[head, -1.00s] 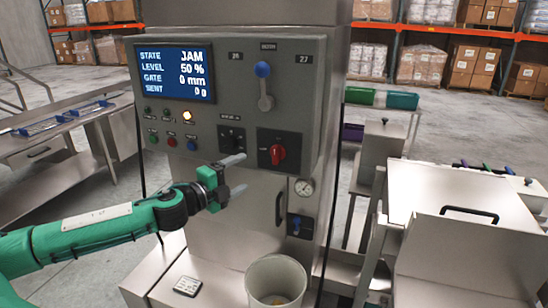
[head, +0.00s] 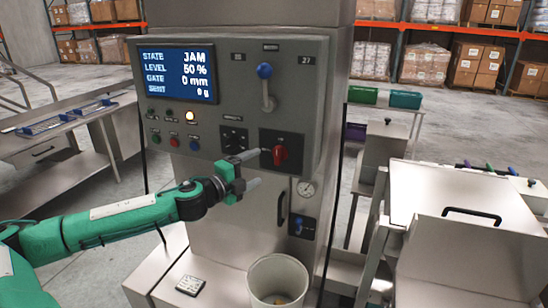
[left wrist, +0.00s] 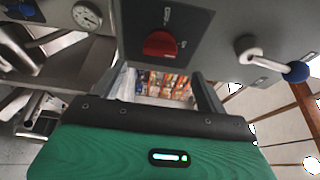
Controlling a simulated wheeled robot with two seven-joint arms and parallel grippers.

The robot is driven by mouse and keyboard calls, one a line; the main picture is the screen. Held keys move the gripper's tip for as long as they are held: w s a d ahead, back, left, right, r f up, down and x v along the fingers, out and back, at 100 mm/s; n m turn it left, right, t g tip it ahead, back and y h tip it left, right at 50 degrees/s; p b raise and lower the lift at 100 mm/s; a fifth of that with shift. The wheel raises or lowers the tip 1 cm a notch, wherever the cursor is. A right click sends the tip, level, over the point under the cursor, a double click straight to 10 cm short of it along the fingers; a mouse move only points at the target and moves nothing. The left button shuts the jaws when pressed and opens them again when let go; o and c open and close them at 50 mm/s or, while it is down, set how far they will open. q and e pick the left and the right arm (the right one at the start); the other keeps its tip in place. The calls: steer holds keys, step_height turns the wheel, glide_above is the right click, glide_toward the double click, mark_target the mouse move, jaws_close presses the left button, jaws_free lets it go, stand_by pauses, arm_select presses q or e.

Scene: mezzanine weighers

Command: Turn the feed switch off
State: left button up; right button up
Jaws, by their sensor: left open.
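A red rotary switch (head: 281,155) sits on a black plate at the lower right of the grey control panel (head: 228,100). Its label is too small to read, so I cannot tell whether it is the feed switch. A black rotary knob (head: 233,139) sits to its left. My left gripper (head: 259,167) is open and empty just left of the red switch, its upper fingertip close to it. In the left wrist view the red switch (left wrist: 160,43) lies ahead of the open fingers (left wrist: 166,88). I cannot tell whether they touch it. My right gripper is out of view.
The screen (head: 175,73) reads JAM, level 50 %, gate 0 mm. A blue-knobbed lever (head: 266,82) stands above the red switch. A gauge (head: 306,189), door handle (head: 282,208) and small blue switch (head: 300,227) are below. A white bucket (head: 278,264) stands in front.

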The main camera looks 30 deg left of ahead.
mark_target(276, 158)
arm_select(q)
steer(key=shift+w+d+r+p, duration=0.15)
steer(key=shift+w+p, duration=0.55)
steer(key=shift+w, duration=0.35)
steer(key=shift+w+d+r+p, duration=0.15)
steer(key=shift+w+p, duration=0.55)
steer(key=shift+w, duration=0.35)
steer(key=shift+w+d+f+p, duration=0.15)
steer(key=shift+w+p, duration=0.2)
steer(key=shift+w, duration=0.3)
steer(key=shift+w+d+r+p, duration=0.1)
steer(key=shift+w+p, duration=0.25)
steer(key=shift+w, duration=0.25)
steer(key=shift+w+d+f+p, duration=0.1)
steer(key=shift+w+f+p, duration=0.1)
steer(key=shift+w, duration=0.3)
steer(key=shift+w+d+f+p, duration=0.1)
steer(key=shift+w+p, duration=0.1)
steer(key=shift+w, duration=0.3)
steer(key=c, duration=1)
